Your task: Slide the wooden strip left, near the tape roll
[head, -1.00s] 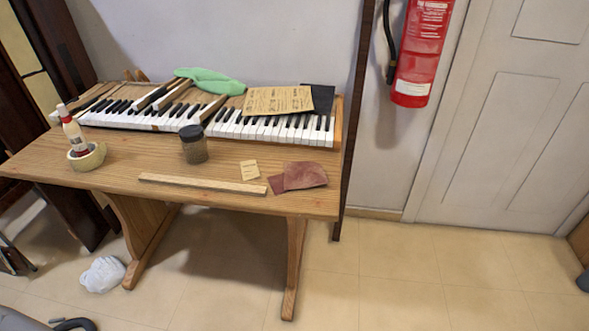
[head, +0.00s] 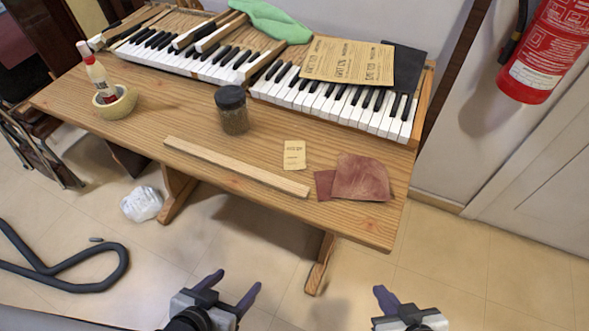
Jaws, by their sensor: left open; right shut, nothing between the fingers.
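The wooden strip (head: 235,166) lies flat along the front edge of the wooden table (head: 150,128), slanting down to the right. The tape roll (head: 115,104) sits at the table's left side with a glue bottle (head: 97,74) standing in it. A clear gap separates the strip's left end from the roll. My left gripper (head: 232,283) is open and empty, below and in front of the table. My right gripper (head: 385,296) is shut and empty, further right in front of the table. Both grippers are apart from the strip.
A dark-lidded jar (head: 232,110) stands behind the strip. A small card (head: 294,155) and reddish sandpaper pieces (head: 360,178) lie near its right end. The piano keyboard (head: 280,80) fills the table's back. A black hose (head: 75,283) and white bag (head: 142,204) lie on the floor.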

